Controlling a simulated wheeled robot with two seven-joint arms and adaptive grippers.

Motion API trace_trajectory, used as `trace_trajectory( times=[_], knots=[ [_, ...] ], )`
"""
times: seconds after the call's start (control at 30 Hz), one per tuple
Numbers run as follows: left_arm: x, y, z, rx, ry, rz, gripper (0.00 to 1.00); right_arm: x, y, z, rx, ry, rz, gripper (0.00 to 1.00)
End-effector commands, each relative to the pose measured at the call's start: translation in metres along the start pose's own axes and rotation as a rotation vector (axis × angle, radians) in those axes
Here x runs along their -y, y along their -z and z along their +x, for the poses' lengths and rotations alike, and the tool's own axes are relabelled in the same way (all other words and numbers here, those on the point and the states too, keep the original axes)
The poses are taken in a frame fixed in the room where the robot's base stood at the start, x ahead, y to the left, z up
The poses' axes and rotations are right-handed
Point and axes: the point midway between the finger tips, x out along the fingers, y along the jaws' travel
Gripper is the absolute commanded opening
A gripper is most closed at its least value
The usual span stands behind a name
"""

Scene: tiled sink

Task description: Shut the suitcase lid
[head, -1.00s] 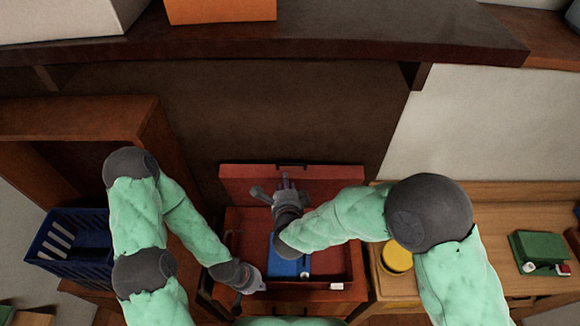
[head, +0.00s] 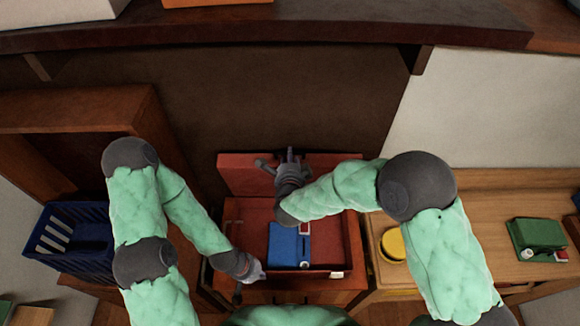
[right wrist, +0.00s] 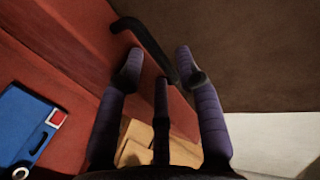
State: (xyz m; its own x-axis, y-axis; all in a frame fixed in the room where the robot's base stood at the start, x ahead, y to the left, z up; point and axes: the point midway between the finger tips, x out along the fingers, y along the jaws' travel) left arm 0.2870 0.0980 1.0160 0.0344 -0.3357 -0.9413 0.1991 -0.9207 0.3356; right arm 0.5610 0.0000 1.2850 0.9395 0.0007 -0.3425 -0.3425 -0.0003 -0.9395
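The red suitcase (head: 347,235) stands open on a wooden stand, with its lid (head: 240,175) raised at the back. A blue case (head: 284,245) lies inside it. My right gripper (head: 284,160) reaches over the suitcase to the lid's top edge and covers part of it. In the right wrist view its fingers (right wrist: 160,62) are spread, with the black handle (right wrist: 145,42) on the lid (right wrist: 75,45) close to the tips; contact cannot be told. My left gripper (head: 254,275) is low at the suitcase's front left corner; its fingers are too small to read.
A blue basket (head: 75,245) stands at the left beside a wooden cabinet. A yellow round container (head: 392,244) and a green box (head: 537,238) are on the wooden counter at the right. A dark shelf (head: 300,20) crosses above.

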Motion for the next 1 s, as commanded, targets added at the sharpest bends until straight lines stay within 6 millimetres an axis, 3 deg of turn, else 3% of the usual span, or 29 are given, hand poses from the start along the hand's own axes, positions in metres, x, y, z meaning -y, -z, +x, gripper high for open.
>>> trace_trajectory(
  times=[0.4, 0.87, 1.0],
  knots=[
    [0.010, 0.001, 0.027, 0.001, 0.000, 0.000, 0.00, -0.003, 0.000, 0.038, -0.001, 0.000, 0.001, 0.35],
    [0.011, 0.001, 0.029, 0.001, 0.000, 0.000, 0.00, -0.001, 0.000, 0.044, 0.000, -0.001, 0.000, 0.35],
    [0.011, 0.001, 0.029, 0.000, 0.000, 0.000, 0.00, 0.000, 0.000, 0.044, 0.000, 0.000, 0.000, 0.07]
  ],
)
